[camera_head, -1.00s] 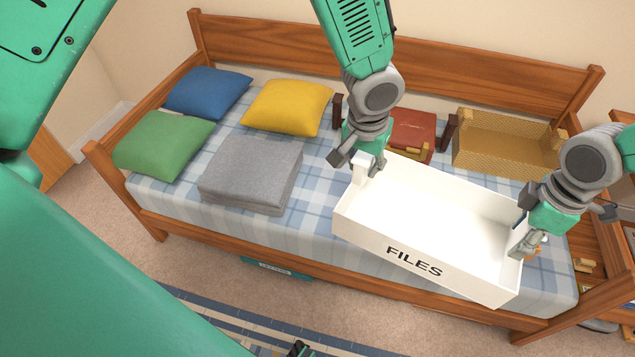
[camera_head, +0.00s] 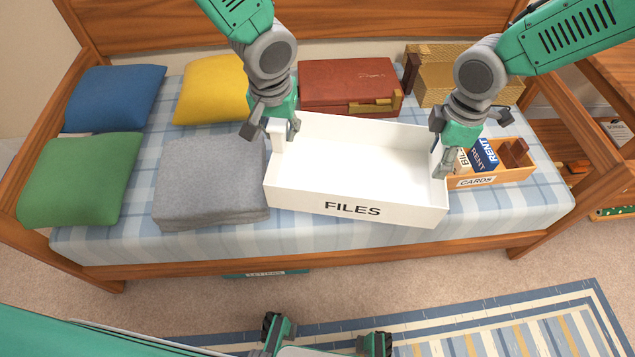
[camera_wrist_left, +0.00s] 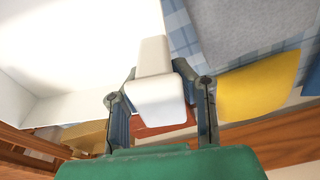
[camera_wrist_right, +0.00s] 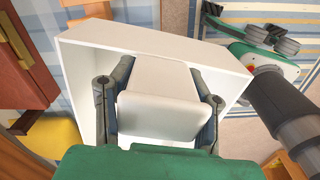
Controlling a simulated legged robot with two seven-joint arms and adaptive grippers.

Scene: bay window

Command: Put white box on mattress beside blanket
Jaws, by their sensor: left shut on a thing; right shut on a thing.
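The white box (camera_head: 355,208), open on top and marked FILES, is in the middle of the head view, in front of the mattress's far-side items. Its base against the mattress (camera_head: 110,246) is hard to judge, so I cannot tell whether it rests or hovers. The folded grey blanket (camera_head: 210,180) lies just left of it. My left gripper (camera_head: 284,132) is shut on the box's left end, and the handle shows between its fingers in the left wrist view (camera_wrist_left: 155,95). My right gripper (camera_head: 440,160) is shut on the right end, whose handle fills the right wrist view (camera_wrist_right: 160,100).
Blue (camera_head: 115,97), yellow (camera_head: 212,90) and green (camera_head: 82,178) pillows lie left. A red-brown case (camera_head: 348,84) and a wicker basket (camera_head: 432,80) stand behind the box. A CARDS tray (camera_head: 500,178) sits close on its right. The wooden bed rail (camera_head: 330,258) runs in front.

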